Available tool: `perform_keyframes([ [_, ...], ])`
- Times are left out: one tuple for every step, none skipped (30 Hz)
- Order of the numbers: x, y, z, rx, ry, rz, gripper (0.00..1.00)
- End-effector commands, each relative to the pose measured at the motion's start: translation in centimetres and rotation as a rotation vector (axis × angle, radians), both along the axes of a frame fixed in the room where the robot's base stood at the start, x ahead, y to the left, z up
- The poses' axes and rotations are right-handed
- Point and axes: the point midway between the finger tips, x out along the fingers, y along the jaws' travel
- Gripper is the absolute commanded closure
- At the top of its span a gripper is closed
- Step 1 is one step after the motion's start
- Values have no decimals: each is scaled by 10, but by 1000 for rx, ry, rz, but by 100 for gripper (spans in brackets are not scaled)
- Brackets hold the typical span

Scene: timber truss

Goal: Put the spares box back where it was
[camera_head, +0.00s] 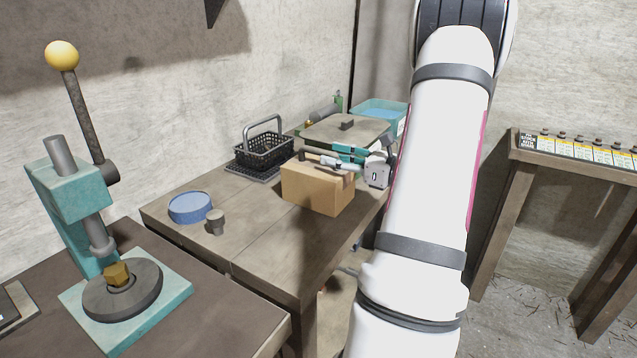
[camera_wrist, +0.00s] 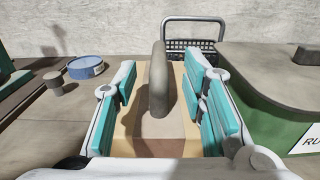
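A tan box (camera_head: 312,190), which seems to be the spares box though no label shows, sits on the wooden bench. In the wrist view the box (camera_wrist: 165,146) has an upright grey handle (camera_wrist: 158,85) on top. My gripper (camera_head: 345,160) is at the box's top, seen from the side in the head view. In the wrist view its teal finger pads (camera_wrist: 162,98) stand wide apart on both sides of the handle, with gaps to it. Nothing is gripped. My arm hides part of the bench's right side.
A black wire basket (camera_head: 263,151) stands behind the box. A green lidded bin (camera_wrist: 262,118) is close on the right in the wrist view. A blue round tin (camera_head: 190,208) and a small grey knob-like piece (camera_head: 215,222) lie left. A press (camera_head: 75,195) stands nearer; bench front is clear.

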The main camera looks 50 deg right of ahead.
Motion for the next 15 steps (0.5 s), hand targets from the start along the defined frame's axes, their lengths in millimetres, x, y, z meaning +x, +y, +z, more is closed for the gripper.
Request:
perform_keyframes([
  [3,1,1,0,-1,1,62],
  [5,1,1,-1,-1,2,62],
  [9,1,1,-1,-1,3,62],
  [12,2,1,0,-1,4,62],
  [16,2,1,0,0,4,62],
  [22,3,2,0,0,4,62],
  [26,3,2,0,-1,4,62],
  [31,4,2,0,-1,4,62],
  [37,4,2,0,0,5,62],
  [41,4,2,0,-1,4,62],
  [45,5,2,-1,-1,4,62],
  [48,5,3,-1,-1,3,62],
  [50,5,3,-1,-1,2,62],
  [51,5,3,-1,0,2,62],
  [51,4,3,-1,0,1,62],
])
